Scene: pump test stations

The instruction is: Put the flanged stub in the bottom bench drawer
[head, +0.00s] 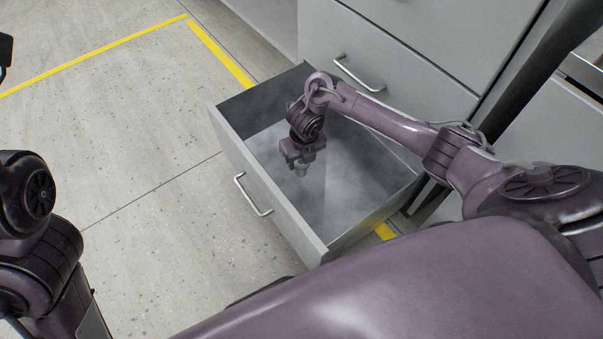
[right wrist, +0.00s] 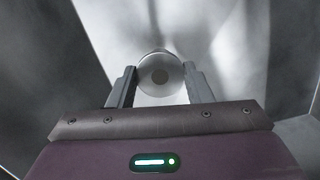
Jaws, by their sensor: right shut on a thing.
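The bottom bench drawer (head: 240,163) is pulled out and open in the head view, with a grey metal inside. My right gripper (head: 301,170) reaches down into the drawer opening, over its floor. In the right wrist view its two fingers (right wrist: 160,85) are closed on the flanged stub (right wrist: 160,68), a pale round piece with a darker round centre. In the head view the stub is small and mostly hidden by the gripper. I cannot tell whether it touches the drawer floor. My left arm shows at the left edge, but its gripper's jaws are not clear.
A closed drawer (head: 395,45) with a bar handle (head: 358,76) is above the open one. The open drawer's front has its own handle (head: 252,196). Yellow floor tape (head: 218,52) runs behind it. The speckled floor to the left is clear.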

